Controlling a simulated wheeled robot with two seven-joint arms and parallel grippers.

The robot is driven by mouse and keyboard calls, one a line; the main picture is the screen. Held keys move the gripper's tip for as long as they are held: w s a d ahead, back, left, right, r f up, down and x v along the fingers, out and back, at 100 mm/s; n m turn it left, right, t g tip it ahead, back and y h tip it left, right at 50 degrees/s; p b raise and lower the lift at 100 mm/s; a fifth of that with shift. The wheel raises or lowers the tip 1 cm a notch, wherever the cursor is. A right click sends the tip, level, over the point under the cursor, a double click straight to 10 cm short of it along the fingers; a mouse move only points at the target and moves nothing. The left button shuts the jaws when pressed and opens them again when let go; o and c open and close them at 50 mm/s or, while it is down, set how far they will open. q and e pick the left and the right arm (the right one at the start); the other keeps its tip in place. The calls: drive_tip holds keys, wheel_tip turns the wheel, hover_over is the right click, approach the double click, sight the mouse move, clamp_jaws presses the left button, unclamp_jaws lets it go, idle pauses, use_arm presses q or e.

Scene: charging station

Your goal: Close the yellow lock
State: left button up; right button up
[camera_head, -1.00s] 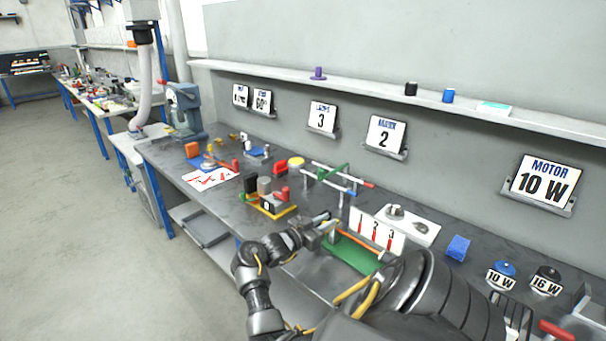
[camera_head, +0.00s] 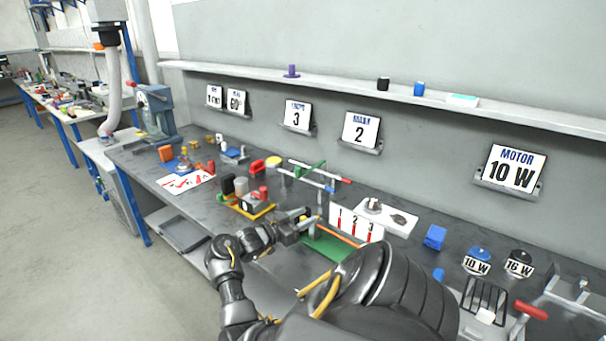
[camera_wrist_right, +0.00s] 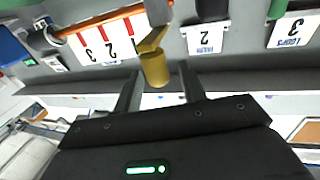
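The yellow lock (camera_wrist_right: 154,66) shows in the right wrist view as a dull gold part with a round, post-like end, beside the white 1-2-3 plate. My right gripper (camera_wrist_right: 159,72) is open. Its two dark fingers stand apart on either side of the lock's rounded end in the picture, with visible gaps. I cannot tell how deep the lock sits between them. In the head view my right gripper (camera_head: 308,217) is at the left end of the 1-2-3 plate (camera_head: 355,223), above the bench; the lock is too small to make out there. My left gripper is not in view.
A green base with an orange bar (camera_head: 340,236) lies by the plate. A yellow-framed fixture (camera_head: 250,208) stands to the left. A blue cube (camera_head: 435,237) and labelled motors (camera_head: 478,258) are to the right. A shelf (camera_head: 350,86) runs along the wall.

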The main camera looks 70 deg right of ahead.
drive_tip(key=b+v, duration=0.3)
drive_tip(key=v, duration=0.7)
drive_tip(key=shift+w+a, duration=0.15)
drive_tip(key=shift+a, duration=0.25)
